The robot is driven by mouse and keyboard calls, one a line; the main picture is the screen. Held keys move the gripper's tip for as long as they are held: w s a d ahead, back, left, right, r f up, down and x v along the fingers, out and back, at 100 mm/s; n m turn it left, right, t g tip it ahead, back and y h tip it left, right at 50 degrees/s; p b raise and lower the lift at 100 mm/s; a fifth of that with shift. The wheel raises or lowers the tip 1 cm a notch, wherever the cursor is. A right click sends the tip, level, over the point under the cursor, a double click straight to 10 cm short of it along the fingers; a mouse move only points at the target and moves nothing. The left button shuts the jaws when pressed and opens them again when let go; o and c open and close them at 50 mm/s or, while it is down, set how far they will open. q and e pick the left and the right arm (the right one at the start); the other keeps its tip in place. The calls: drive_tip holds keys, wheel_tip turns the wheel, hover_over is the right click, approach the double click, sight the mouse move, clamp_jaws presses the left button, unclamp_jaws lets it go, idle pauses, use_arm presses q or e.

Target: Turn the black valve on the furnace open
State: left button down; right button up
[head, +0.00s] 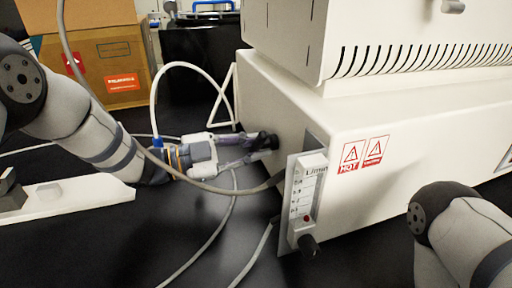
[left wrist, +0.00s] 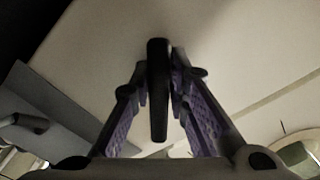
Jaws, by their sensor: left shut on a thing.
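The black valve shows best in the left wrist view as a dark, narrow handle (left wrist: 158,88) against the pale side of the furnace. In the head view, my left gripper (head: 262,142) reaches the left side of the white furnace (head: 290,95) and mostly hides the valve. In the left wrist view, the two fingers of my left gripper (left wrist: 160,95) stand on either side of the handle, shut on it. My right gripper is out of view; only part of my right arm shows at the lower right.
A flow meter (head: 304,195) with a black knob (head: 308,245) stands on the furnace's front corner, close to my left gripper. Pale tubes and grey cables run across the black bench (head: 130,240) around my left arm. Cardboard boxes (head: 100,65) stand behind on the left.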

use_arm(q)
drive_tip(key=m, duration=0.2)
drive_tip(key=m+p, duration=0.1)
drive_tip(key=m, duration=0.1)
drive_tip(key=shift+w+r+m, duration=0.15)
drive_tip(key=shift+r+m, duration=0.05)
drive_tip(key=shift+m, duration=0.1)
drive_tip(key=m, duration=0.3)
drive_tip(key=m+p, duration=0.1)
drive_tip(key=m, duration=0.1)
drive_tip(key=shift+w+a+r, duration=0.1)
drive_tip(key=shift+r, duration=0.2)
drive_tip(key=shift+m, duration=0.3)
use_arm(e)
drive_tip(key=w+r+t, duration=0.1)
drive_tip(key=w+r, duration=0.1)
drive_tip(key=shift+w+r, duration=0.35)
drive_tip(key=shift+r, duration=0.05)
use_arm(q)
drive_tip(key=c, duration=1.6)
unclamp_jaws()
drive_tip(key=shift+o, duration=0.2)
drive_tip(key=shift+r, duration=0.1)
drive_tip(key=v, duration=1.2)
